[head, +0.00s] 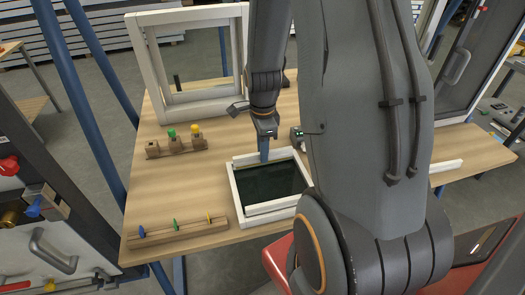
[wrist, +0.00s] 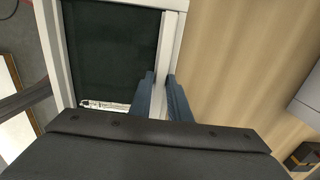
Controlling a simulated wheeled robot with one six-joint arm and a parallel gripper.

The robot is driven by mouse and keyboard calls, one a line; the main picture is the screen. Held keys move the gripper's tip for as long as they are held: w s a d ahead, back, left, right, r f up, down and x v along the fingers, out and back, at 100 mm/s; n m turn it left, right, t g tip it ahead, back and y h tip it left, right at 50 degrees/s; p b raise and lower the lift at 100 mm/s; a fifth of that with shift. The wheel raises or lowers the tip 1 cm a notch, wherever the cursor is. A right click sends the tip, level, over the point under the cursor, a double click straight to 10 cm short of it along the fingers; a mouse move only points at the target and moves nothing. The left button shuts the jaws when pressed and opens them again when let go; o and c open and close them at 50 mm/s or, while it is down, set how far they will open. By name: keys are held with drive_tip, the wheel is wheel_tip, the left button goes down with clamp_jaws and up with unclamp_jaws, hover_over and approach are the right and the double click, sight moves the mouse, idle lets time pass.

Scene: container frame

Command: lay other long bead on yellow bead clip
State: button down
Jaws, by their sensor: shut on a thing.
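The white frame (head: 235,203) with a dark pane (head: 268,182) lies flat on the table. My gripper (head: 264,156) is at the frame's far side, pointing down. In the wrist view my gripper (wrist: 163,92) has its two blue-grey fingers on either side of a white long bead (wrist: 160,92), shut on it. The bead lies along the frame's side; I cannot tell whether it is lifted. The yellow bead clip (head: 210,217) stands at the right end of a wooden rail (head: 178,233) at the front left, beside green (head: 175,224) and blue (head: 142,231) clips.
An upright white frame (head: 165,100) stands at the table's back. A wooden block rack (head: 178,147) with green and yellow knobs sits at the left. A white strip (head: 446,166) lies at the right, partly hidden by my arm. Bare wood is clear between rack and rail.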

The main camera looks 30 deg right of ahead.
drive_tip(key=shift+f, duration=0.55)
drive_tip(key=c, duration=1.6)
unclamp_jaws()
drive_tip(key=shift+r, duration=0.1)
drive_tip(key=shift+r+b, duration=0.9)
drive_tip(key=shift+r, duration=2.95)
drive_tip(key=s+a+r+n, duration=0.1)
drive_tip(key=s+a+n, duration=0.1)
drive_tip(key=a+n, duration=0.2)
drive_tip(key=s+a+r+n, duration=0.1)
drive_tip(key=s+a+n, duration=0.2)
drive_tip(key=n, duration=0.7)
drive_tip(key=s+a+r+n+t, duration=0.1)
drive_tip(key=s+a+n, duration=0.1)
drive_tip(key=a+n, duration=0.3)
drive_tip(key=shift+s+a+r+n, duration=0.1)
drive_tip(key=shift+s+a+n, duration=0.1)
drive_tip(key=shift+n, duration=0.35)
drive_tip(key=shift+s+a+n, duration=0.1)
drive_tip(key=shift+a+n, duration=0.1)
drive_tip(key=shift+n, duration=0.35)
